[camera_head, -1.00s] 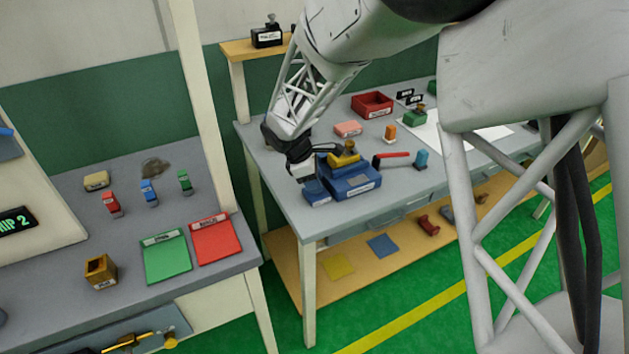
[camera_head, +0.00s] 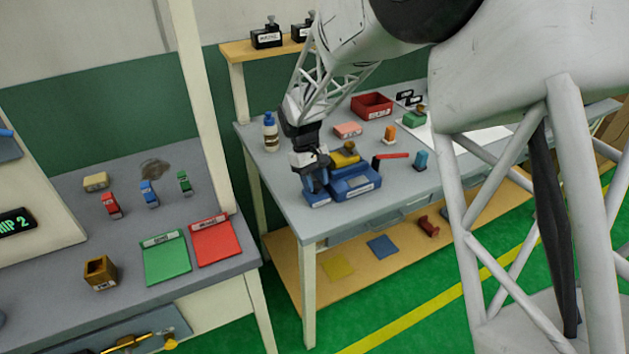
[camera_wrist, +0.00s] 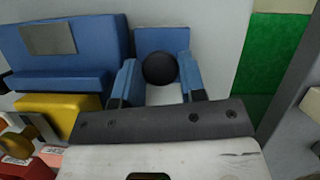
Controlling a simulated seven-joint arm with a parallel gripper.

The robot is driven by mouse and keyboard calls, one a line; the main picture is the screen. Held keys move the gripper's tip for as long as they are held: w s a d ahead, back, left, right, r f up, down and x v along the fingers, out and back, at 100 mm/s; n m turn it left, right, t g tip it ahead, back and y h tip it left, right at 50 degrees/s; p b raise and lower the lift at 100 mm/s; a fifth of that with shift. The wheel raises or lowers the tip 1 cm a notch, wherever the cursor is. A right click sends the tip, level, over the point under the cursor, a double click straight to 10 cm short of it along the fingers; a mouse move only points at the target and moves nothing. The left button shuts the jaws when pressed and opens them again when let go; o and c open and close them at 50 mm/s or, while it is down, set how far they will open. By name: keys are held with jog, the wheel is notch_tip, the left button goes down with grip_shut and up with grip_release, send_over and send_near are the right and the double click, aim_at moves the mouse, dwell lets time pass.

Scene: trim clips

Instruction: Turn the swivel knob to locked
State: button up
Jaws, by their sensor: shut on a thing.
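A dark round knob (camera_wrist: 160,68) shows in the wrist view, in front of a small blue block (camera_wrist: 162,40). In the head view this small blue block (camera_head: 317,199) has a white label and sits at the near left edge of the far table. My gripper (camera_head: 316,184) points down over it. In the wrist view the two blue fingers of my gripper (camera_wrist: 159,78) stand on either side of the knob, shut on it. The knob's marking and its turned position cannot be read. In the head view the knob is hidden by my gripper.
A larger blue box (camera_head: 356,183) stands close to the right of the small block, with a yellow piece (camera_head: 345,155) behind it. A red tray (camera_head: 371,106) lies farther back. The table's front edge is close.

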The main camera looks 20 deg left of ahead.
jog(key=m, duration=0.2)
jog(key=m+g+y, duration=0.1)
jog(key=m, duration=0.2)
jog(key=shift+d+m+g+y, duration=0.1)
jog(key=shift+m+g+y, duration=0.2)
jog(key=m+y, duration=0.2)
jog(key=m, duration=0.3)
jog(key=shift+d, duration=0.1)
jog(key=o, duration=0.9)
jog(key=shift+w, duration=0.1)
jog(key=v, duration=0.8)
